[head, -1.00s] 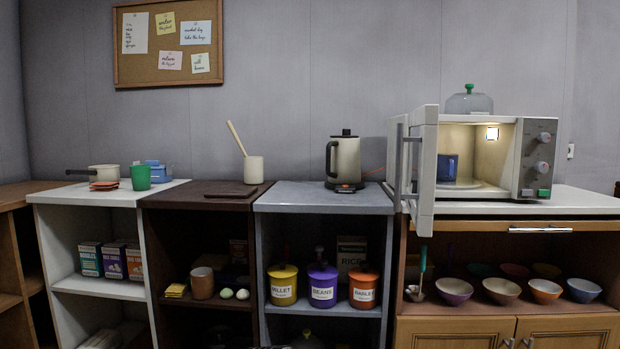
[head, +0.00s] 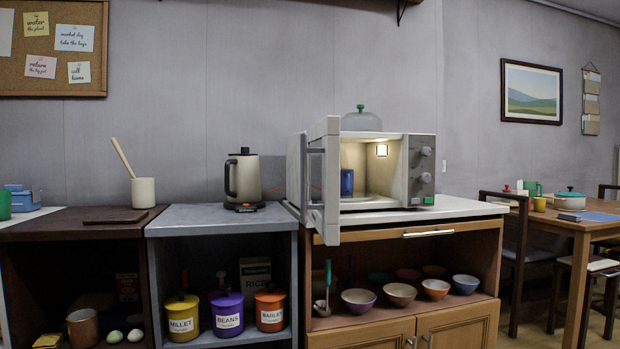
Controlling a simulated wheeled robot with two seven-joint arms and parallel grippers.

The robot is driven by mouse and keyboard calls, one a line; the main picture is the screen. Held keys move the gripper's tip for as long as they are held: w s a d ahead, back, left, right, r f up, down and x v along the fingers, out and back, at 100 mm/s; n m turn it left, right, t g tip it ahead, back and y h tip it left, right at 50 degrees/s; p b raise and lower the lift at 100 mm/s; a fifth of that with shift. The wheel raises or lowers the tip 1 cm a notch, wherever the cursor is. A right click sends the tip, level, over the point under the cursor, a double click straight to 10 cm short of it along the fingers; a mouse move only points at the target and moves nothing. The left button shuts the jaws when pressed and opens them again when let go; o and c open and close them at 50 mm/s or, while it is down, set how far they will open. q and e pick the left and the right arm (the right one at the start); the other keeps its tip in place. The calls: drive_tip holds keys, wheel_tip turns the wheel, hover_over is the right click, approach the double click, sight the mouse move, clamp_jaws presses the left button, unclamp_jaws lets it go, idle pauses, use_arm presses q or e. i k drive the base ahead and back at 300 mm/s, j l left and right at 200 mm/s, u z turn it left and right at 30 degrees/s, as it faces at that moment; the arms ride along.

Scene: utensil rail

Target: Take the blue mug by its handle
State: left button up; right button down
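The blue mug (head: 347,182) stands inside the lit microwave (head: 421,170), toward the left of its cavity. The microwave door (head: 331,180) is swung open toward me on the left, and its edge stands close in front of the mug's left side. I cannot make out the mug's handle from here. The microwave sits on a white-topped cabinet. Neither of my grippers shows in the head view.
A kettle (head: 243,178) stands on the grey shelf unit left of the microwave. A glass dome (head: 361,120) with a green knob sits on top of the microwave. Several bowls fill the shelf below. A dining table (head: 575,225) with chairs is at the right.

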sight(345, 183)
drive_tip(key=i+l+u, duration=0.45)
drive_tip(key=l, duration=0.2)
drive_tip(key=l+u, duration=0.25)
drive_tip(key=i+l, duration=0.05)
drive_tip(key=l, duration=0.05)
